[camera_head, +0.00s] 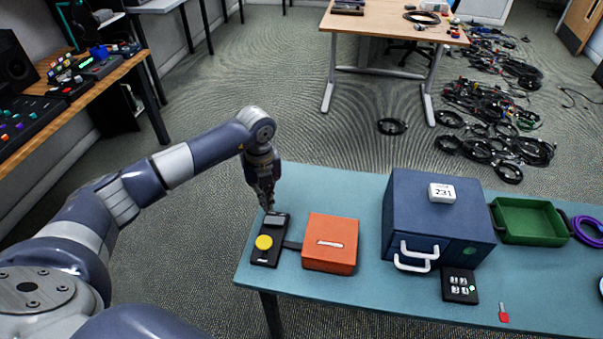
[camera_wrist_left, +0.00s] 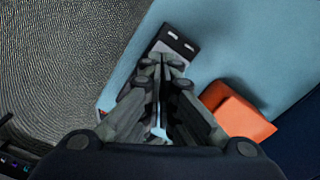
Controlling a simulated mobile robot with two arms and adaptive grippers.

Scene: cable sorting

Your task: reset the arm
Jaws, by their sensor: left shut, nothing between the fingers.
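My left gripper (camera_head: 266,203) is shut and empty. In the head view it points down at the back end of a black device (camera_head: 269,246) with a grey screen and a yellow button. I cannot tell if its tips touch the device. In the left wrist view the shut fingers (camera_wrist_left: 160,130) cover the middle, and part of the black device (camera_wrist_left: 176,44) shows beyond them. My right gripper is not in view.
On the blue table (camera_head: 350,300) stand an orange box (camera_head: 331,243), a blue case (camera_head: 435,215) with white handles, a black keypad (camera_head: 459,286), a green tray (camera_head: 530,221) and a purple cable coil (camera_head: 588,229). A red key-like piece (camera_head: 503,316) lies near the front edge.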

